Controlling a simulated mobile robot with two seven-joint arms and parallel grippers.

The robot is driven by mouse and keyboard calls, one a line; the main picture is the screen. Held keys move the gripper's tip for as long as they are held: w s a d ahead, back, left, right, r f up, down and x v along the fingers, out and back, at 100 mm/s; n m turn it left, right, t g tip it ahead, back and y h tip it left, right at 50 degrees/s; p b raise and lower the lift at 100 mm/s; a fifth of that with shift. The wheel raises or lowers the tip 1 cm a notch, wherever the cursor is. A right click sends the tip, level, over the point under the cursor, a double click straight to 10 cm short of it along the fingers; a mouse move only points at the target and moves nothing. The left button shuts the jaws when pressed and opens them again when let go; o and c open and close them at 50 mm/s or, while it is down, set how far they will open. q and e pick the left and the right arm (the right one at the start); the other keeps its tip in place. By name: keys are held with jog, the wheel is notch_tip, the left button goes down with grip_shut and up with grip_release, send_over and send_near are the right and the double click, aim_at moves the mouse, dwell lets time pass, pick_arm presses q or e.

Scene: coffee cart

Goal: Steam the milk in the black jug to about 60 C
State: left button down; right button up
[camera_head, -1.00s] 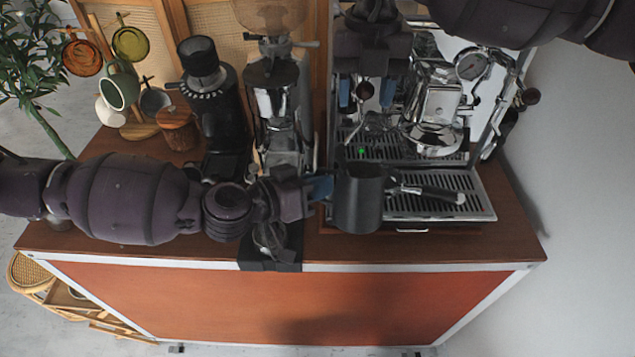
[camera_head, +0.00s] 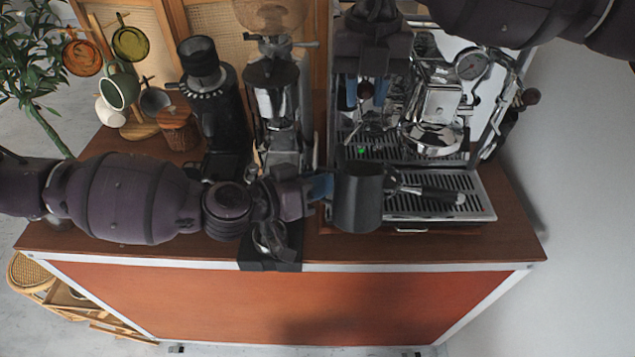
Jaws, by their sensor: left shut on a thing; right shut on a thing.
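The black jug (camera_head: 358,200) is upright at the front left of the espresso machine, in front of the drip tray (camera_head: 478,203). My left gripper (camera_head: 322,187) is shut on its left side. My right gripper (camera_head: 365,92) hangs in front of the machine and is shut on a small dark red-brown knob (camera_head: 366,90) between its blue fingers. A thin silver steam wand (camera_head: 376,124) shows just below the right gripper, above the jug's rear. Its tip is hard to make out. The milk inside the jug cannot be made out. A small green spot shows just behind the jug's rim.
A grinder (camera_head: 272,100) and a black grinder (camera_head: 215,110) stand to the left. A wooden jar (camera_head: 177,130) and a mug stand (camera_head: 139,130) are further left. The counter's right end (camera_head: 515,225) is clear.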

jog(key=shift+w+r, duration=0.25)
jog(key=shift+r, duration=0.65)
jog(key=shift+w+r, duration=0.25)
jog(key=shift+r, duration=0.6)
jog(key=shift+s+f, duration=0.1)
jog(key=shift+f, duration=0.1)
dwell(1.5)
jog(key=shift+r, duration=0.1)
dwell(4.4)
